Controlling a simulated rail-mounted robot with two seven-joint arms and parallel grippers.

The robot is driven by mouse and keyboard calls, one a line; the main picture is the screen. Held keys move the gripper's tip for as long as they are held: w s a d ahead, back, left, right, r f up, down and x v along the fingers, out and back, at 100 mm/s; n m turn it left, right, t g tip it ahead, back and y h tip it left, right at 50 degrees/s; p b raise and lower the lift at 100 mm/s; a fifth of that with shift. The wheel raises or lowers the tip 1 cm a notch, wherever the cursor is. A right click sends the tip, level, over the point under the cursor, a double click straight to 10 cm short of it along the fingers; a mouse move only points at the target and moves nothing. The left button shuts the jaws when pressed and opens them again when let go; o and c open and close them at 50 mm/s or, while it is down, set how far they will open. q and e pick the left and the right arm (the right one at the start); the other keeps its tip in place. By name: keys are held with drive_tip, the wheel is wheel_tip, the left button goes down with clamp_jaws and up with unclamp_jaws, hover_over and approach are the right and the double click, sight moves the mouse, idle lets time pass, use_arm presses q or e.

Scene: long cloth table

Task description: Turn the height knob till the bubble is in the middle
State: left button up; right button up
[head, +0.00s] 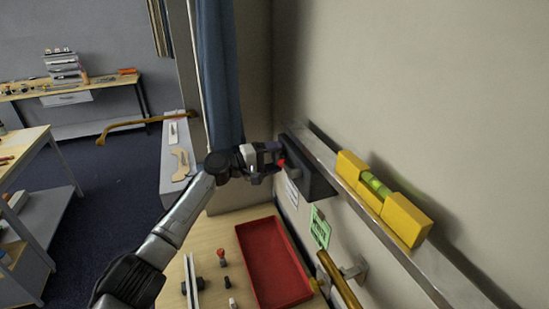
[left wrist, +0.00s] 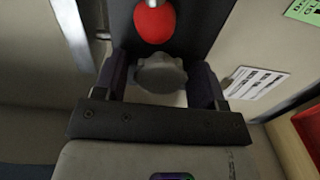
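A yellow level (head: 352,166) with a green vial (head: 376,186) sits on a long metal rail (head: 326,156) along the right wall. The bubble is too small to place within the vial. A dark block (head: 318,184) is mounted by the rail's far part. A grey lobed knob (left wrist: 160,72) projects from it, below a red rounded part (left wrist: 154,24) in the left wrist view. My left gripper (head: 276,161) is at the block, its two fingers on either side of the knob. Whether the fingers press on it cannot be told. My right gripper is out of view.
A red tray (head: 268,262) and small parts lie on the wooden bench below. A brass bar (head: 338,280) and a green label (head: 320,228) are on the wall near the rail. A blue curtain (head: 218,75) hangs behind my left arm.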

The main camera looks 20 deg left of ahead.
use_arm(q)
drive_tip(key=shift+o, duration=0.2)
drive_tip(key=shift+a, duration=0.1)
drive_tip(key=shift+s+a, duration=0.25)
drive_tip(key=b+v, duration=0.4)
drive_tip(key=v, duration=0.9)
idle(0.7)
idle(0.5)
